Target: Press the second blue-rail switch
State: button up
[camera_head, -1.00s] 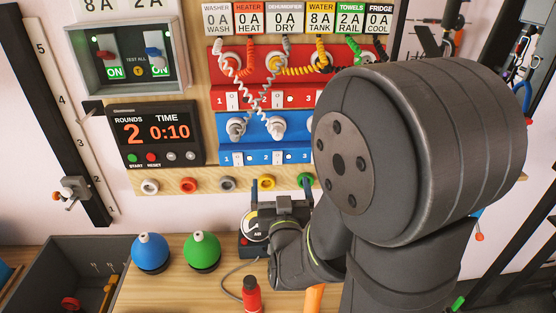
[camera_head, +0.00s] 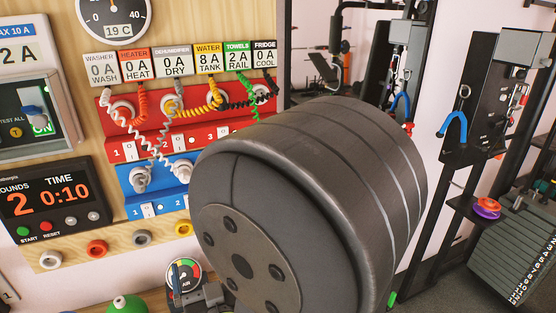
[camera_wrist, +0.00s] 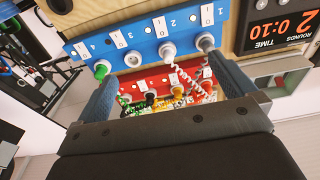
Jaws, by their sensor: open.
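The blue rail (camera_head: 127,205) is on the wall board under the red rail in the head view; my arm hides its right part. It appears upside down in the wrist view (camera_wrist: 180,22), with several numbered white switches along it. The second blue-rail switch (camera_wrist: 161,27) is above a white plug with a coiled cord there. My gripper (camera_wrist: 168,66) is open and empty, its two blue-grey fingers spread wide. The second switch lies between the fingers' lines of sight, apparently ahead of them; no contact shows. In the head view my arm hides most of the gripper.
The red rail (camera_head: 113,132) holds plugs with coiled cords. A timer panel (camera_head: 55,197) is left of the rails. An air gauge (camera_head: 184,271) stands below. Gym equipment is at the right.

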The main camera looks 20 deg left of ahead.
jog(key=c, duration=1.3)
jog(key=shift+w+a+r+n, duration=0.25)
jog(key=shift+a+n, duration=0.05)
jog(key=shift+n, duration=0.1)
jog(key=c, duration=0.7)
jog(key=w+a+r+n+g+y, duration=0.1)
jog(key=n, duration=0.2)
jog(key=w+a+r+n+g+y, duration=0.1)
jog(key=n+y, duration=0.1)
jog(key=n, duration=0.1)
jog(key=w+a+r+n+g+y, duration=0.1)
jog(key=w+n+g+y, duration=0.1)
jog(key=n, duration=0.2)
jog(key=shift+a+r, duration=0.3)
jog(key=shift+r, duration=0.1)
grip_shut()
jog(key=w+d+f+n+g, duration=0.1)
jog(key=w+d+n+g, duration=0.2)
jog(key=n+g, duration=0.2)
jog(key=w+d+f+n+g, duration=0.1)
jog(key=w+d+n+g, duration=0.2)
jog(key=n, duration=0.9)
jog(key=shift+f+g, duration=0.15)
jog(key=shift+g, duration=0.75)
